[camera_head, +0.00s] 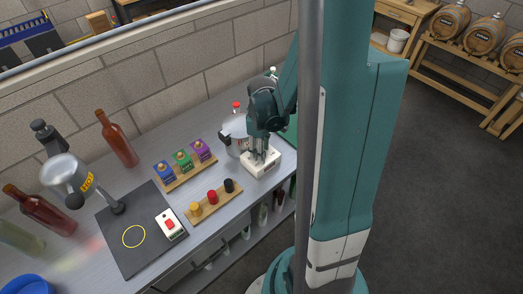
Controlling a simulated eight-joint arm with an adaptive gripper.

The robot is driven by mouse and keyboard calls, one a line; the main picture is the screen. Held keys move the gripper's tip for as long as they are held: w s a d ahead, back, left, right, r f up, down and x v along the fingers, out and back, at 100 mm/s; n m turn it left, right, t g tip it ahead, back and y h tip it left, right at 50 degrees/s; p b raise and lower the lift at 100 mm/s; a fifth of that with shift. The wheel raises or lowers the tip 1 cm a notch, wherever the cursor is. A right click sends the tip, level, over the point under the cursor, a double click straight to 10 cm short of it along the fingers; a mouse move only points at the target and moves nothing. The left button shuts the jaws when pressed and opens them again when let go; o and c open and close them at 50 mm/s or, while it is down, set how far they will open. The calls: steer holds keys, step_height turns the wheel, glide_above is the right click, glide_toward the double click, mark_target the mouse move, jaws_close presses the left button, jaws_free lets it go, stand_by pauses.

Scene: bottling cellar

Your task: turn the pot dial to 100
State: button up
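My gripper (261,149) points down over a small white box (265,169) near the right end of the grey workbench. Its fingertips are at or just above the top of the box and hide most of that top. I cannot tell whether they touch a dial there, and no dial marking or number is readable. A silver pot-like vessel (234,131) stands just behind and left of my gripper, partly hidden by it. I cannot make out a dial on it. Whether my fingers are open or shut is too small to see.
Left of the box, one wooden strip holds yellow, red and black knobs (212,197); another holds blue, green and purple blocks (184,160). A black mat (125,255) bears a red-button box (170,224).

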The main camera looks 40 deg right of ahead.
steer(key=c, duration=0.8)
steer(key=shift+m, duration=0.4)
steer(key=m+b, duration=0.3)
steer(key=m, duration=0.2)
steer(key=shift+f, duration=0.1)
steer(key=m+b, duration=0.2)
steer(key=m, duration=0.3)
steer(key=m+b, duration=0.1)
steer(key=m, duration=0.5)
steer(key=shift+m, duration=0.4)
steer(key=m+b, duration=0.1)
steer(key=m, duration=0.5)
steer(key=shift+m, duration=0.3)
